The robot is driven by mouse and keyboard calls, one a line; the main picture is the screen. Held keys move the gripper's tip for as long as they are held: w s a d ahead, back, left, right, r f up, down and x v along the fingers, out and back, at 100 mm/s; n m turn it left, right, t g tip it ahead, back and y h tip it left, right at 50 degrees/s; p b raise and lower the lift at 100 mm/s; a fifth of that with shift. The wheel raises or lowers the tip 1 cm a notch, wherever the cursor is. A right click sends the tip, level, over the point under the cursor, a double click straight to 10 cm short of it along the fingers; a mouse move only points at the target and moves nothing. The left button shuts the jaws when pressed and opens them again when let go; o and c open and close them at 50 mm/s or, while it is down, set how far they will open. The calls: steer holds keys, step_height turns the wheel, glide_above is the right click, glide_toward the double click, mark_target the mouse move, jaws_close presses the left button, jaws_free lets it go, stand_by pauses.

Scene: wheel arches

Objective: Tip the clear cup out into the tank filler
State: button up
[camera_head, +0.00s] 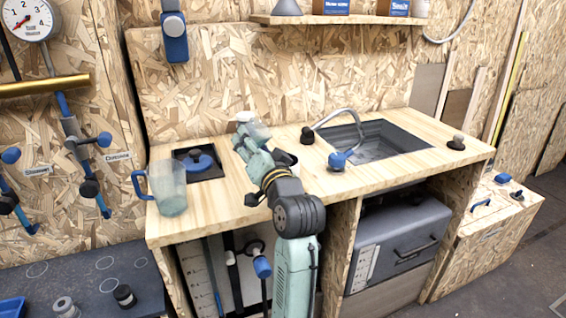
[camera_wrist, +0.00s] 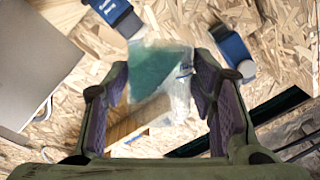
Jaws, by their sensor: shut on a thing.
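My gripper (camera_head: 252,134) is raised over the wooden counter, shut on the clear cup (camera_head: 259,132). In the wrist view the see-through cup (camera_wrist: 162,80) sits between the two fingers, with green and wood tones showing through it. I cannot tell how far it is tilted or what is inside. A blue round cap or knob (camera_head: 199,162) sits on a dark square panel to the left of my gripper. A round dark-topped fitting (camera_head: 284,158) is partly hidden behind my arm. I cannot tell which of these is the tank filler.
A clear jug with a blue handle (camera_head: 170,188) stands at the counter's left front. A sink (camera_head: 375,143) with a curved tap (camera_head: 335,122) lies to the right. Dark knobs (camera_head: 307,135) stand near it. A shelf (camera_head: 340,19) hangs above.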

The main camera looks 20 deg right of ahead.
steer(key=shift+r+m+t, duration=0.4)
steer(key=shift+r+m, duration=0.05)
steer(key=shift+m, duration=0.65)
steer(key=shift+h, duration=0.4)
steer(key=shift+f+m+b, duration=0.4)
steer(key=shift+m+b, duration=0.35)
steer(key=shift+m, duration=0.25)
steer(key=shift+f+t, duration=0.1)
steer(key=shift+t, duration=0.2)
steer(key=shift+d+r+m+h, duration=0.1)
steer(key=shift+r+m+h, duration=0.15)
steer(key=shift+m, duration=0.35)
steer(key=shift+d+r+m+h, duration=0.1)
steer(key=shift+r+m+h, duration=0.15)
steer(key=shift+m, duration=0.35)
steer(key=shift+s+d+r+m+t+h, duration=0.1)
steer(key=shift+d+r+m+t+h, duration=0.15)
steer(key=shift+m, duration=0.25)
steer(key=shift+s+d+m+t+h, duration=0.15)
steer(key=shift+d+m, duration=0.15)
steer(key=shift+m, duration=0.2)
steer(key=shift+f+m+h, duration=0.25)
steer(key=shift+m+h, duration=0.05)
steer(key=shift+m, duration=0.5)
steer(key=shift+c, duration=0.2)
